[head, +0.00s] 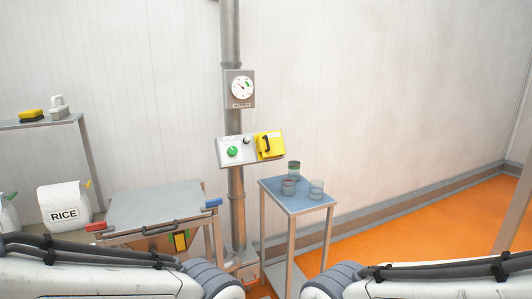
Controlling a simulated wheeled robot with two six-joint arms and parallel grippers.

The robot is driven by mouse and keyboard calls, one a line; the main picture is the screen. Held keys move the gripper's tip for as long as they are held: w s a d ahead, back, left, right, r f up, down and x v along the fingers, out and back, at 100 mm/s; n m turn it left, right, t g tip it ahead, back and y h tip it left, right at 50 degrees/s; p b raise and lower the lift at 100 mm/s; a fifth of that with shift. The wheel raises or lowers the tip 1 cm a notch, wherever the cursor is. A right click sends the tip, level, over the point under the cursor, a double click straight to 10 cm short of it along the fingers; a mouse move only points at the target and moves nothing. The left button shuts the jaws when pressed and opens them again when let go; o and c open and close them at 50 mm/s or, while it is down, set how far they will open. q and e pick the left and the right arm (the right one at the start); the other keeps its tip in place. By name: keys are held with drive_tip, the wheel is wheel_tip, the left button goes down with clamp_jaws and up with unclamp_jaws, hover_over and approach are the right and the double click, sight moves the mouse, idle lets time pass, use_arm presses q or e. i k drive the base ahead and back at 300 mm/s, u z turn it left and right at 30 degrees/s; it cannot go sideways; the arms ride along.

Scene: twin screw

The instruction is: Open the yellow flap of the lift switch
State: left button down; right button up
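Neither gripper is in the picture.
A gauge (241,88) sits on the pipe above the switch. A small blue-topped table (299,204) with jars stands below right. A grey-topped bench (155,203) and a RICE bag (64,206) are left. A shelf (40,123) holds a yellow item.

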sight(271, 144)
drive_tip(key=u, duration=0.9)
drive_tip(key=i, duration=1.3)
drive_tip(key=z, duration=0.8)
